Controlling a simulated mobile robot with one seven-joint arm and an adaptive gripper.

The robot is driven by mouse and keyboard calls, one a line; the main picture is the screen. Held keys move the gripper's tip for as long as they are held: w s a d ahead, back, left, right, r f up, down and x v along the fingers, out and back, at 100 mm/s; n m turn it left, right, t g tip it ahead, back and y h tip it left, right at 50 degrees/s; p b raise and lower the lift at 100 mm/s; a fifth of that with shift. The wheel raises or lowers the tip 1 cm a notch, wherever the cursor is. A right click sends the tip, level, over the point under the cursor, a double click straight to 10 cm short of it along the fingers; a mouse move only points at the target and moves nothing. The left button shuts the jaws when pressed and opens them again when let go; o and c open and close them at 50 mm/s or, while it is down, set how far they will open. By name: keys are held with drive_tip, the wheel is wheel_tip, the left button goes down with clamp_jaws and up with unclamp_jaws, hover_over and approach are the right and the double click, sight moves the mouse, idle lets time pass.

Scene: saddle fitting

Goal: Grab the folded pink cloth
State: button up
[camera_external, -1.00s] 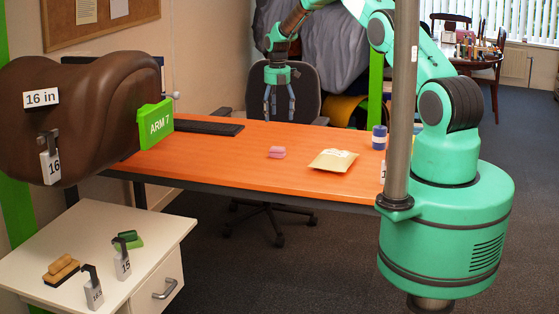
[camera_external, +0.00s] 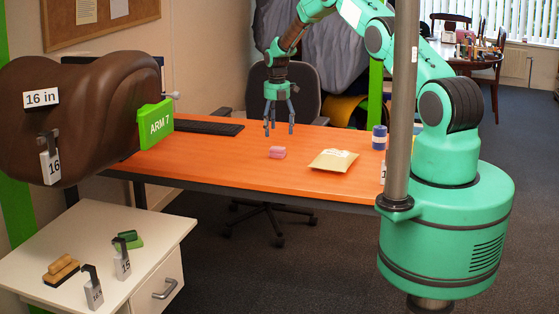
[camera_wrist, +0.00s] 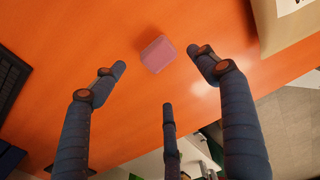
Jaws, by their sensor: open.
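The folded pink cloth (camera_external: 277,152) lies on the orange table (camera_external: 225,165), near its middle. In the wrist view the pink cloth (camera_wrist: 158,54) sits just beyond my fingertips, between the two outer fingers. My gripper (camera_external: 279,128) points down above the table, over the cloth or slightly behind it. In the wrist view my gripper (camera_wrist: 160,75) has its fingers spread wide, with nothing between them. It is open and apart from the cloth. No part of the cloth is hidden in the wrist view.
A padded envelope (camera_external: 333,160) lies right of the cloth, with a blue and white container (camera_external: 379,137) behind it. A black keyboard (camera_external: 208,127) lies at the table's left. Bare tabletop surrounds the cloth.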

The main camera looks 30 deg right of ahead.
sight(277, 148)
drive_tip(key=shift+f, duration=1.85)
drive_tip(key=shift+f, duration=0.2)
drive_tip(key=shift+w+f, duration=0.1)
drive_tip(key=shift+f, duration=2.3)
drive_tip(key=c, duration=1.3)
